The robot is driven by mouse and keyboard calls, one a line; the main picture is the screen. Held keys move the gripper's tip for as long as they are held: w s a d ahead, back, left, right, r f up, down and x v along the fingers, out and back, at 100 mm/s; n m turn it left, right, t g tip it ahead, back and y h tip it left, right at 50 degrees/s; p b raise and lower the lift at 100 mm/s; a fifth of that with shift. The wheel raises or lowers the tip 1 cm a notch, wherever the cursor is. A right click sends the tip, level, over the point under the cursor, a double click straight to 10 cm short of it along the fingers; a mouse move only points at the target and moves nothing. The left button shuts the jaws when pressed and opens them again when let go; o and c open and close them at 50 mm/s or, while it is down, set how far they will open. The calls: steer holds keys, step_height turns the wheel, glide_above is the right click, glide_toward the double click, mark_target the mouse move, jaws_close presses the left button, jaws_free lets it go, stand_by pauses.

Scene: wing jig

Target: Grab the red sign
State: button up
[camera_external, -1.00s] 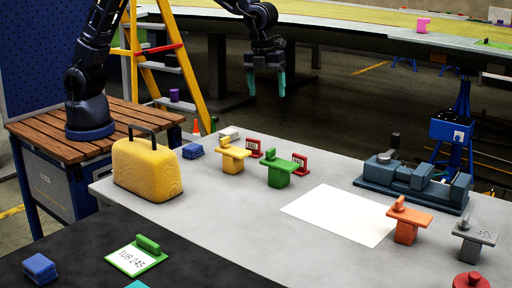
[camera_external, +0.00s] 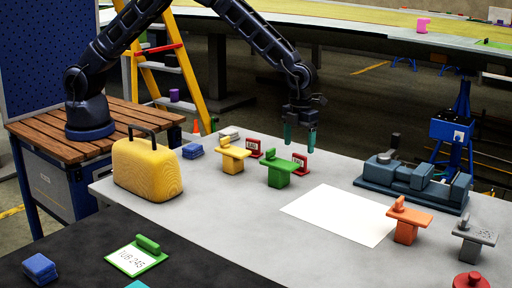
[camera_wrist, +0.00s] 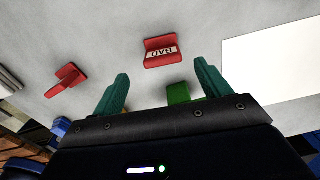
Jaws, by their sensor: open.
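Two small red signs stand on the grey table. One red sign (camera_external: 300,162) is just behind the green block stand; it shows in the wrist view (camera_wrist: 160,52) with a white label, ahead of and between my fingertips. The other red sign (camera_external: 254,147) is behind the yellow stand and shows at the left of the wrist view (camera_wrist: 66,80). My gripper (camera_external: 300,138) is open and empty, pointing down above the nearer-right red sign. Its teal fingers (camera_wrist: 160,84) are apart and do not touch the sign.
A green stand (camera_external: 279,172) and a yellow stand (camera_external: 232,158) are close to the signs. A white sheet (camera_external: 340,214) lies to the right. A yellow case (camera_external: 147,168), a blue-grey vise (camera_external: 415,182) and an orange stand (camera_external: 407,222) are also on the table.

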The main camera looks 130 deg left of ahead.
mark_target(300, 155)
steer(key=f, duration=0.7)
steer(key=shift+w+a+f, duration=0.15)
steer(key=shift+w, duration=0.1)
steer(key=c, duration=1.1)
